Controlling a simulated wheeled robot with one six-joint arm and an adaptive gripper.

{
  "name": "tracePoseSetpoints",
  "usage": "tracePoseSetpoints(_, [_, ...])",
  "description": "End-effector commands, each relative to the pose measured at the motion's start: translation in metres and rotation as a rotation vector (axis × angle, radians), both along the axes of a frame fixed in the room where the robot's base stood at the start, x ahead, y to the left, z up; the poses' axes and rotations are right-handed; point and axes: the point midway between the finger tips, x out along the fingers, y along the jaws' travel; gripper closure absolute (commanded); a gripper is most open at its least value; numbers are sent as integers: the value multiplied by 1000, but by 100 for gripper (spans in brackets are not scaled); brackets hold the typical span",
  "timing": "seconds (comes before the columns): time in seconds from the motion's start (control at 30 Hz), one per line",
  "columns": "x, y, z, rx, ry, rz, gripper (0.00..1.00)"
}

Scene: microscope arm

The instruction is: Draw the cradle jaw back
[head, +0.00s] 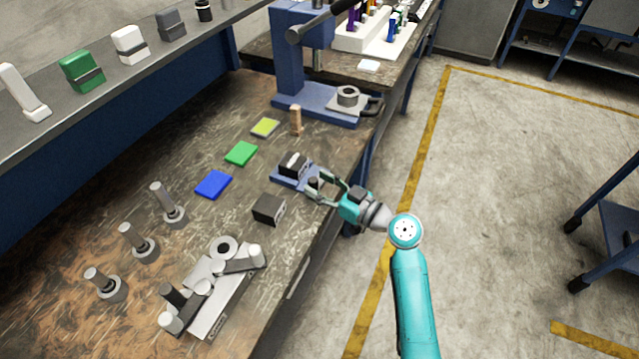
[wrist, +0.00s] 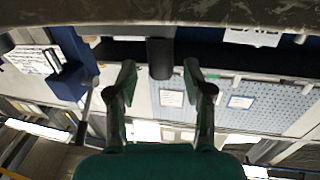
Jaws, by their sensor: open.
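The cradle (head: 283,180) is a small blue base on the bench with a dark block (head: 293,163) in it. A dark upright knob (head: 314,182) stands at its right end, apparently on the cradle jaw; the jaw itself is small and partly hidden by my fingers. My gripper (head: 317,186) reaches in from the right, open, with one finger on each side of the knob. In the wrist view, the dark knob (wrist: 160,57) hangs between the spread fingertips (wrist: 159,74), with gaps showing on both sides.
A loose dark block (head: 268,208) lies just in front of the cradle. A grey plate with jointed arm parts (head: 240,285) and several pegs stand at the left. Blue (head: 213,184), green (head: 241,153) and yellow (head: 265,127) pads lie behind. A blue press (head: 288,60) stands farther back.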

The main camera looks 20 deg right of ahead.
Motion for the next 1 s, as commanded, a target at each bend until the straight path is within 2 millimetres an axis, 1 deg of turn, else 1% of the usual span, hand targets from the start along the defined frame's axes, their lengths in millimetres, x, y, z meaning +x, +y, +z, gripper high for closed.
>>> tracePoseSetpoints(0.17, [-21, -14, -1, -1, 1, -4, 48])
tracePoseSetpoints(0.4, [-63, -40, -1, 0, 1, -6, 48])
tracePoseSetpoints(0.53, [-80, -50, -1, 0, 1, -5, 48])
tracePoseSetpoints(0.73, [-96, -60, 0, 1, 1, -3, 48])
tracePoseSetpoints(1.0, [-100, -61, 0, 0, 0, -1, 48])
